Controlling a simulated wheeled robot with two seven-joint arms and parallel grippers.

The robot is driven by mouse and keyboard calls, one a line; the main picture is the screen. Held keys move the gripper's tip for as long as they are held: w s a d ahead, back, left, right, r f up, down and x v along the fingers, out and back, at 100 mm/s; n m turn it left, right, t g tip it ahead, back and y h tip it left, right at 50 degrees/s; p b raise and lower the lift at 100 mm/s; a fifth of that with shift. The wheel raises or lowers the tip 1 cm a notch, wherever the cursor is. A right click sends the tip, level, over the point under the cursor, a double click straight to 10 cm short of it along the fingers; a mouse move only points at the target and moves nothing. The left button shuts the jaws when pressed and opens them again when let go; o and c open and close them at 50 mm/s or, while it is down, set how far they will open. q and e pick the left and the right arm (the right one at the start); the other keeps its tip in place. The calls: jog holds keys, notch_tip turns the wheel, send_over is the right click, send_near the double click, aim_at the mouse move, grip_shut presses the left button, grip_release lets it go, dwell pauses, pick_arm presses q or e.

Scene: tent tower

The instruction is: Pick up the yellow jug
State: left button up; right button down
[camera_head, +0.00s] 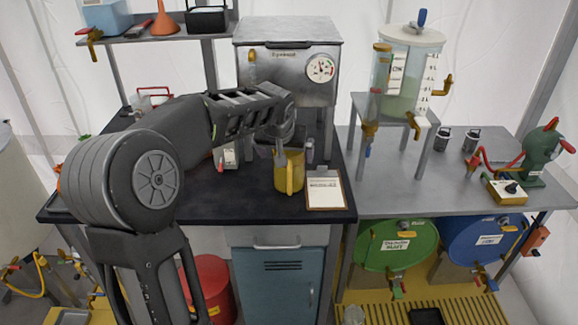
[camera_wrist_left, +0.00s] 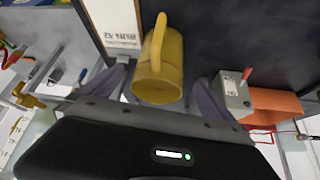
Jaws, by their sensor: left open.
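The yellow jug (camera_head: 290,173) stands upright on the dark worktop (camera_head: 235,205), near its front edge, with its handle toward me. It also shows in the left wrist view (camera_wrist_left: 162,68), in the space between the two fingers. My left gripper (camera_head: 287,150) is open just behind the top of the jug, with one finger to each side. I see no finger pressed against the jug, though contact at its far side cannot be told. My right gripper is not in view.
A clipboard (camera_head: 326,190) lies just right of the jug. A small grey box (camera_head: 227,157) stands to its left. A metal cabinet with a dial (camera_head: 288,75) is behind. A stand (camera_head: 412,122) holding a clear tank (camera_head: 408,70) is on the right-hand table.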

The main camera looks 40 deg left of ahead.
pick_arm(q)
jog(key=shift+x, duration=0.85)
jog(key=shift+w+a+f+p, duration=0.15)
jog(key=shift+w+f+p, duration=0.15)
jog(key=shift+p, duration=0.1)
jog(key=p+x, duration=0.1)
jog(key=x, duration=0.3)
jog(key=shift+w+a, duration=0.1)
jog(key=shift+w, duration=0.1)
jog(key=c, duration=1.8)
jog(key=shift+c, duration=0.9)
